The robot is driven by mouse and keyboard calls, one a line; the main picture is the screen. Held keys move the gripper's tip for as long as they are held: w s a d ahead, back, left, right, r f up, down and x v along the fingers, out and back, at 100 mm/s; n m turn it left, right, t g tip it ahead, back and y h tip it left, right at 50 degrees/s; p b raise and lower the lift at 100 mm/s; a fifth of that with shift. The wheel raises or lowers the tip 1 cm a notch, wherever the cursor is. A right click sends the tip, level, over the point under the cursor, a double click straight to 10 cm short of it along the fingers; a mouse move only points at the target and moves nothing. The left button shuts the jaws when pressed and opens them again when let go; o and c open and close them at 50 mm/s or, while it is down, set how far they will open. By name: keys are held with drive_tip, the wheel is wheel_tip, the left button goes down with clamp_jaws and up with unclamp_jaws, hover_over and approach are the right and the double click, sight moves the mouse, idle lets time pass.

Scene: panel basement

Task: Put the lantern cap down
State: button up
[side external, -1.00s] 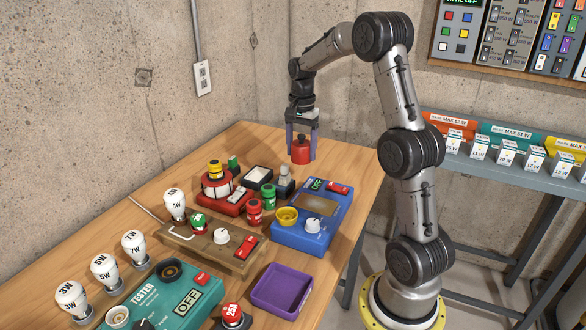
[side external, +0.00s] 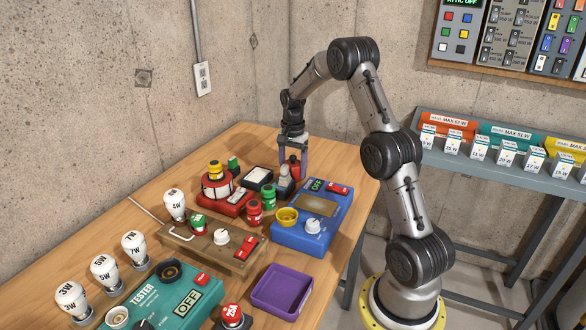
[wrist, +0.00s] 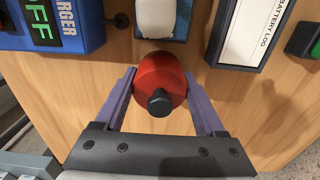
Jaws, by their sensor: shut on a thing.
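The lantern cap, red and round with a black knob on top, is between the two purple fingers of my gripper (side external: 293,158). In the wrist view the cap (wrist: 161,82) sits centred, knob towards the camera, with a finger on each side. In the side view the cap (side external: 294,166) is low at the table's back right, partly hidden by the fingers. I cannot tell whether its underside touches the wood.
The blue charger (side external: 305,238) is in front, and the battery log (side external: 258,178) lies to the left. Bare wood (side external: 335,165) shows right of the cap. A purple tray (side external: 283,291) is nearer the front.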

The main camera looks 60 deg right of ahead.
sight(293, 156)
drive_tip(key=shift+f, duration=0.15)
drive_tip(key=o, duration=1.3)
wheel_tip(293, 156, up, 12)
drive_tip(key=shift+r, duration=0.1)
drive_tip(key=s+a+r+n+t, duration=0.1)
drive_tip(key=s+a+r+n, duration=0.2)
drive_tip(key=a, duration=0.3)
drive_tip(key=s+a+r+n+t+h, duration=0.1)
drive_tip(key=s+a+r+n, duration=0.15)
drive_tip(key=a, duration=0.45)
drive_tip(key=s+a+r+n+t, duration=0.1)
drive_tip(key=s+a+r+n, duration=0.1)
drive_tip(key=a+r+n, duration=0.3)
drive_tip(key=s+a+f+n+t, duration=0.1)
drive_tip(key=s+a+n, duration=0.1)
drive_tip(key=s+a, duration=0.2)
drive_tip(key=s+a+f+n, duration=0.2)
drive_tip(key=s+a+n, duration=0.1)
drive_tip(key=s, duration=0.3)
drive_tip(key=s+a+f+n+t+y, duration=0.1)
drive_tip(key=s+a+f+n, duration=0.1)
drive_tip(key=s+a, duration=0.3)
drive_tip(key=shift+f+t, duration=0.15)
drive_tip(key=shift+t, duration=0.15)
